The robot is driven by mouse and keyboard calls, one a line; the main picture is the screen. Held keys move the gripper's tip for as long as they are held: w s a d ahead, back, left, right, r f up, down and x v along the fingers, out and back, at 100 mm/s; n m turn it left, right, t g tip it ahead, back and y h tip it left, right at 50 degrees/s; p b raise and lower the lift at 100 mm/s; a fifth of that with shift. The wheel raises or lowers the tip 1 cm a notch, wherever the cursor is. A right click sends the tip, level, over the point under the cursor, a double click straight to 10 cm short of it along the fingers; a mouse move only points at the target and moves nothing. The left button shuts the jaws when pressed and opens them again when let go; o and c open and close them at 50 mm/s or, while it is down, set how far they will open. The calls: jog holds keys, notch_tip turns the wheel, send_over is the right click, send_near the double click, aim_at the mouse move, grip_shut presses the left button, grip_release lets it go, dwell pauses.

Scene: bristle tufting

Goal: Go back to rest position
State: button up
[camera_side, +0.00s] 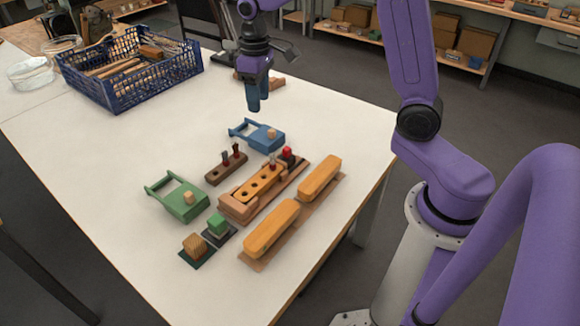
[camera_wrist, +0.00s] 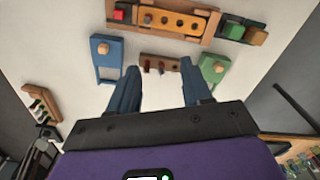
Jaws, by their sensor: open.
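My gripper (camera_side: 254,98) hangs above the white table, behind the blue handled block, apart from everything and empty. In the wrist view its two blue fingers (camera_wrist: 156,88) are spread apart with nothing between them. The wooden block with a row of holes (camera_side: 260,183) lies in a tray in the middle of the work area, and a red-topped peg (camera_side: 287,154) stands at its far end. A small dark wood holder (camera_side: 226,167) with two tufts stands to its left. The blue handled block (camera_side: 264,137) and the green handled block (camera_side: 184,202) lie on the table.
Two long yellow wooden bars (camera_side: 271,228) lie along the right side. A small green cube (camera_side: 218,224) and a tan bristled cube (camera_side: 195,246) sit at the front. A blue crate (camera_side: 135,87) and a clear bowl (camera_side: 31,73) stand at the back left. The left tabletop is clear.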

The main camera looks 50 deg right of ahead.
jog(key=s+a+n, duration=0.2)
jog(key=s+n, duration=0.2)
jog(key=s, duration=1.1)
jog(key=s+a+n, duration=0.2)
jog(key=s+n, duration=0.2)
jog(key=s, duration=1.1)
jog(key=shift+f, duration=0.15)
